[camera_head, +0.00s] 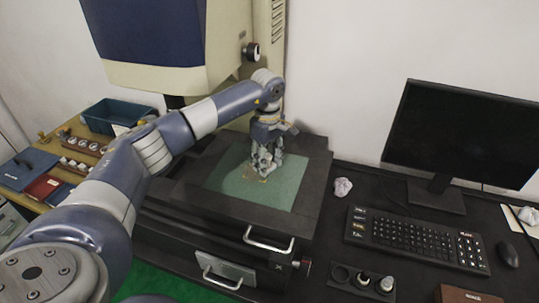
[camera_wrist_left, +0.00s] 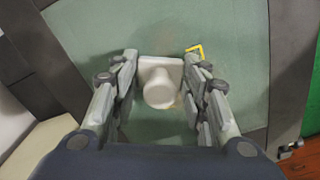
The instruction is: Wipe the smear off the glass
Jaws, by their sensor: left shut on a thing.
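The glass (camera_head: 282,194) is a pale green plate set in the dark stage of a tall machine. It also fills the middle of the left wrist view (camera_wrist_left: 90,45). My left gripper (camera_head: 263,168) points down over the middle of the glass. In the left wrist view, its fingers are shut on a white block with a round knob (camera_wrist_left: 160,85), at the glass. A small yellow-edged square mark (camera_wrist_left: 196,51) shows beside the right finger. A faint brownish tint shows near the block; I cannot tell whether it is the smear. My right gripper is out of view.
The dark stage frame (camera_head: 318,175) surrounds the glass, with a metal handle (camera_head: 268,239) in front. At right are a crumpled white wad (camera_head: 342,187), a keyboard (camera_head: 415,236), a monitor (camera_head: 462,135) and a mouse (camera_head: 508,254). A teal bin (camera_head: 112,115) stands at left.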

